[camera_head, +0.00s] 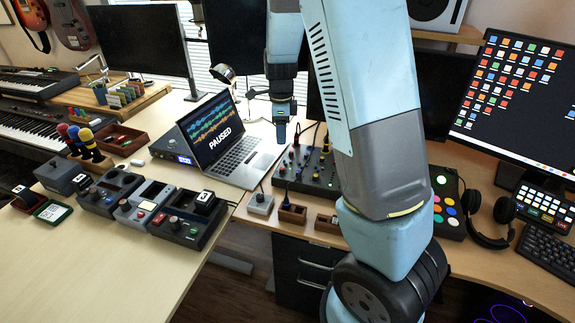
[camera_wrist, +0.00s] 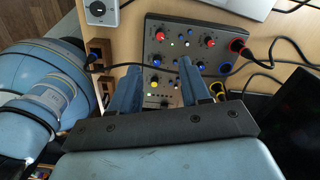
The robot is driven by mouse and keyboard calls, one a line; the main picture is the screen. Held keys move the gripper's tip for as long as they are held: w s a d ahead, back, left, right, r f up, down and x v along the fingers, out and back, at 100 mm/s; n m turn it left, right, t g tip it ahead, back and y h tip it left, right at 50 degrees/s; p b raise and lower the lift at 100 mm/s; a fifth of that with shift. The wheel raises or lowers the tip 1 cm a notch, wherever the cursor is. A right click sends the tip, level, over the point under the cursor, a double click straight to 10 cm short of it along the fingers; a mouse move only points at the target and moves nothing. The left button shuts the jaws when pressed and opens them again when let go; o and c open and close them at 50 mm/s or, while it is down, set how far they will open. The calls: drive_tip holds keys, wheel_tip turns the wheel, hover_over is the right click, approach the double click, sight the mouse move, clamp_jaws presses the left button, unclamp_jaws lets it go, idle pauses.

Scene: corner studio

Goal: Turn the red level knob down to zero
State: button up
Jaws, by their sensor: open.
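A dark control panel (camera_wrist: 176,26) fills the upper middle of the wrist view, with red, blue, yellow and white knobs. One red knob (camera_wrist: 160,36) is near its upper left, and another red knob (camera_wrist: 210,41) is further right. I cannot read which is the level knob or where either points. The same panel (camera_head: 318,184) stands on the desk behind my arm in the head view. My gripper (camera_wrist: 159,66) is open and empty, its two blue fingers apart over the panel. In the head view my gripper (camera_head: 282,136) hangs above the panel's left side.
Black cables (camera_wrist: 268,48) plug into the panel's right side. A laptop (camera_head: 230,140) reading PAUSED stands left of the panel. A small grey box (camera_head: 260,204) and wooden holders (camera_head: 292,214) sit in front. Headphones (camera_head: 487,222) and a coloured-button pad (camera_head: 447,207) lie right.

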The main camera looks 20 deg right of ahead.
sight(282, 169)
wheel_tip(282, 169, down, 14)
drive_tip(key=shift+r, duration=0.25)
idle(0.3)
drive_tip(key=shift+c, duration=0.3)
